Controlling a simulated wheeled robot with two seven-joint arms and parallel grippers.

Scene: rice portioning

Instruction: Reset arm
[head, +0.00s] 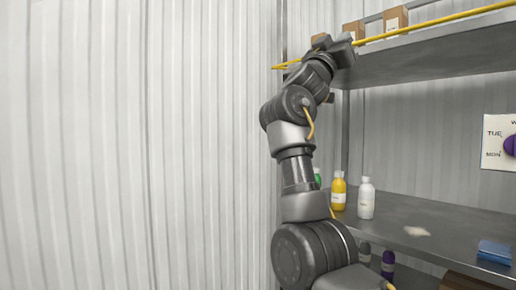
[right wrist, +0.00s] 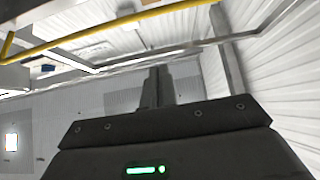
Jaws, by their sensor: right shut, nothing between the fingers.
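My right arm (head: 297,165) rises from the bottom of the head view, nearly upright in front of the shelving. My right gripper (head: 342,48) is at its top, beside the left end of the upper shelf. In the right wrist view the dark fingers of the right gripper (right wrist: 156,75) are together, with nothing between them. I cannot tell from the head view whether it touches the shelf. My left arm and gripper are not in view.
The upper shelf (head: 430,58) has a yellow rail (head: 440,21) and cardboard boxes (head: 395,20). The lower shelf (head: 400,212) bears a yellow bottle (head: 338,192), a white bottle (head: 366,200) and a blue item (head: 494,252). A corrugated wall (head: 130,140) fills the left.

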